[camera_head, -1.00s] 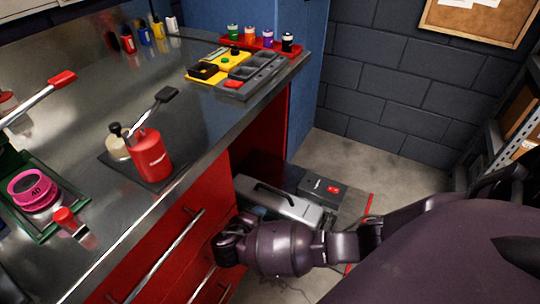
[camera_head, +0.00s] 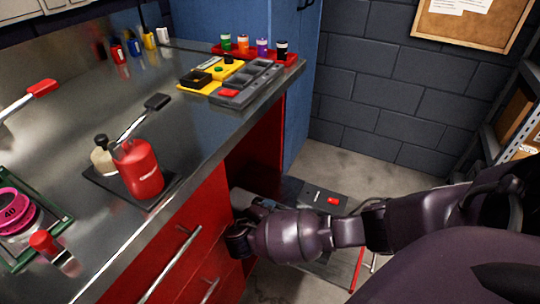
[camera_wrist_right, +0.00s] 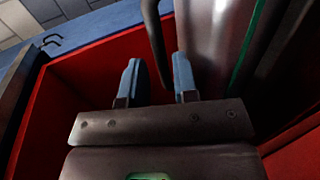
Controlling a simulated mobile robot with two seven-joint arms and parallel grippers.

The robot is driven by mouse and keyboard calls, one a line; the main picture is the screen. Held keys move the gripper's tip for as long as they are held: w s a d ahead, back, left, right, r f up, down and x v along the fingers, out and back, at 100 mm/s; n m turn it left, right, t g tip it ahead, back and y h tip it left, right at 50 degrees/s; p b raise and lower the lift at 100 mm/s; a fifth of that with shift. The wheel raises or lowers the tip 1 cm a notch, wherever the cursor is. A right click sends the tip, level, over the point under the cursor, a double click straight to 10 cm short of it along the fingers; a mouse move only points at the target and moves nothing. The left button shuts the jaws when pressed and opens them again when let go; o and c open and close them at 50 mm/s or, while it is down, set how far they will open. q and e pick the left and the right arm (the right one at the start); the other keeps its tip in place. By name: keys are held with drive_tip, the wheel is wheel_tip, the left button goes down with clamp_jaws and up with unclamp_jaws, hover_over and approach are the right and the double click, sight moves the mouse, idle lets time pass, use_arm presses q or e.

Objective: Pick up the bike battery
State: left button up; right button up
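The bike battery appears to be the long silver body (camera_wrist_right: 207,35) with a black bar handle (camera_wrist_right: 154,40) in the right wrist view. In the head view it is mostly hidden behind my right arm, beside the red cabinet. My right gripper (camera_wrist_right: 157,82) has two blue fingers spread apart. The black handle lies ahead of the gap between the fingers, with the silver body to its right. Contact with either cannot be made out. My left gripper is not in view.
A dark box with a red switch (camera_head: 332,201) lies beyond my right arm. The red cabinet (camera_head: 190,235) stands close on the left, under a metal workbench (camera_head: 200,140) holding a red bottle (camera_head: 139,169) and trays. Red walls (camera_wrist_right: 75,80) border the gripper.

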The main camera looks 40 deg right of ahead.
drive_tip(key=shift+x, duration=1.25)
drive_tip(key=shift+c, duration=0.4)
clamp_jaws()
drive_tip(key=shift+w+r, duration=0.1)
drive_tip(key=shift+r, duration=0.05)
